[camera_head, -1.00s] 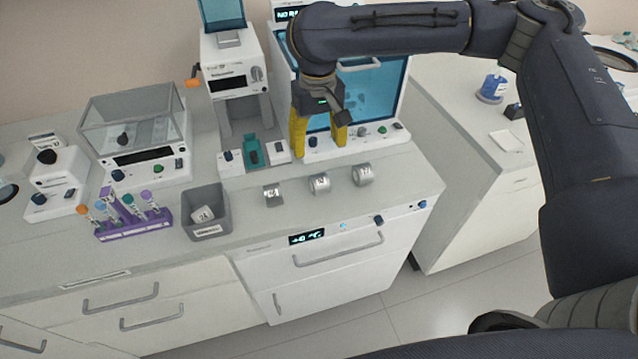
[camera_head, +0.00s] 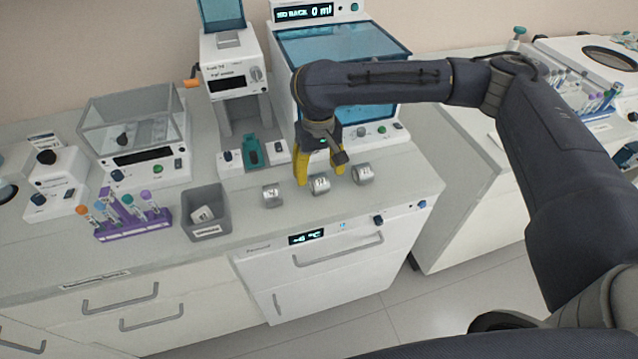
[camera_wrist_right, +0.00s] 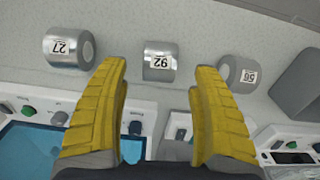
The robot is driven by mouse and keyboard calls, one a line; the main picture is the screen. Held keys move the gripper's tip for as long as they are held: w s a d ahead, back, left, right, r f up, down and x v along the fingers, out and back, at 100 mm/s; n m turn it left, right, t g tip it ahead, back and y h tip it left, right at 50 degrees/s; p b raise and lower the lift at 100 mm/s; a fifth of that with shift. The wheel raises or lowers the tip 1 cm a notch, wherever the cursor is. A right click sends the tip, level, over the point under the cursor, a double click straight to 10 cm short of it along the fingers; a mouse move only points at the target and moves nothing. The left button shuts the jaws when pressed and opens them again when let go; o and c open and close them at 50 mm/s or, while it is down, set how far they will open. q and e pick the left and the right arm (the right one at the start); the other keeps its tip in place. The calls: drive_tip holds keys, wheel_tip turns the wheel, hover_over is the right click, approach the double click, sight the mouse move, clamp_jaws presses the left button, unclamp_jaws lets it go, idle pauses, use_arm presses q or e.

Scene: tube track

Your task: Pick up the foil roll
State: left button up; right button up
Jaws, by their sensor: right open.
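Three silvery foil rolls with numbered white labels stand in a row on the bench: a left one (camera_head: 272,195), a middle one (camera_head: 319,186) and a right one (camera_head: 363,175). My right gripper (camera_head: 321,177) is open, its yellow fingers pointing down at the middle roll. In the right wrist view the middle roll (camera_wrist_right: 158,66) lies just beyond and between the open fingertips (camera_wrist_right: 162,75), with nothing held. The other two rolls (camera_wrist_right: 72,47) (camera_wrist_right: 237,73) lie outside the fingers. My left gripper does not show.
A grey bin (camera_head: 207,228) with a white-labelled item inside stands left of the rolls. A purple tube rack (camera_head: 133,229) is farther left. A blue-windowed machine (camera_head: 375,137) stands behind the gripper. The bench's front edge is close before the rolls.

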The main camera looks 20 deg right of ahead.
sight(319, 177)
drive_tip(key=shift+f, duration=1.5)
drive_tip(key=shift+d, duration=0.1)
drive_tip(key=c, duration=1.3)
